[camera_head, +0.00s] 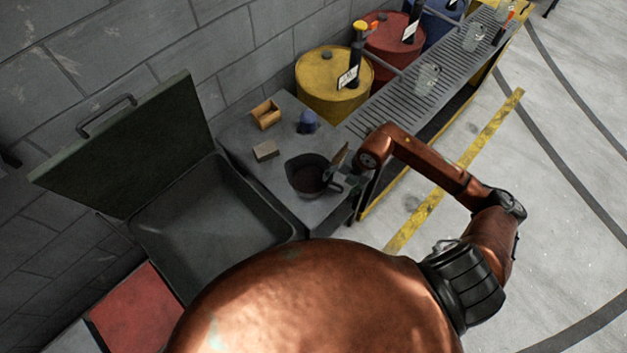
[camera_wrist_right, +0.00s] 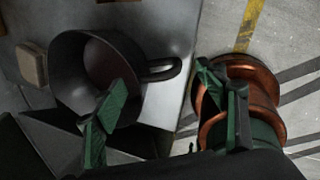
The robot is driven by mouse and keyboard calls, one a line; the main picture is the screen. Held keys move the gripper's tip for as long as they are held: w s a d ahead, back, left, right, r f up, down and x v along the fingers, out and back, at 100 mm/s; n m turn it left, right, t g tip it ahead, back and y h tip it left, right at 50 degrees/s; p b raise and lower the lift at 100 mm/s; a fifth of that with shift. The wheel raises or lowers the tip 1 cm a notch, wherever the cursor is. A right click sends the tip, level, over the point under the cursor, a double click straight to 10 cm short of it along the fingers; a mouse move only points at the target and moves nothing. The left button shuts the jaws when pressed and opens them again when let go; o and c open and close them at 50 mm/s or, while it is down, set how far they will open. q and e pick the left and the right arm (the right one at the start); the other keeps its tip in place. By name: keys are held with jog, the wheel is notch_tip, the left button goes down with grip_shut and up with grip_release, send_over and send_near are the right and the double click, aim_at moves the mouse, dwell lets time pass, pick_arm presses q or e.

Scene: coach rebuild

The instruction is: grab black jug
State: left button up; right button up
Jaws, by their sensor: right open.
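The black jug (camera_head: 303,180) stands upright on the grey metal worktop, with its open top showing a dark reddish-brown inside. In the right wrist view the jug (camera_wrist_right: 72,86) fills the upper left, and its loop handle (camera_wrist_right: 163,70) points right. My right gripper (camera_head: 349,184) is just right of the jug in the head view. In the wrist view the right gripper (camera_wrist_right: 163,92) is open. One green finger overlaps the jug's body and the other is right of the handle. The handle lies ahead of the gap; I cannot tell whether anything touches. My left gripper is not in view.
A small wooden box (camera_head: 266,114), a tan block (camera_head: 266,151) and a blue object (camera_head: 307,122) sit behind the jug. An open-lidded basin (camera_head: 205,235) is left. Yellow (camera_head: 330,87) and red barrels (camera_head: 388,38) stand behind the slatted shelf (camera_head: 392,97).

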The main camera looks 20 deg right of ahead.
aim_at(336, 190)
jog(key=x, duration=0.4)
jog(key=shift+d, duration=0.1)
jog(key=shift+c, duration=0.3)
jog(key=shift+r, duration=0.1)
jog(key=c, duration=1.6)
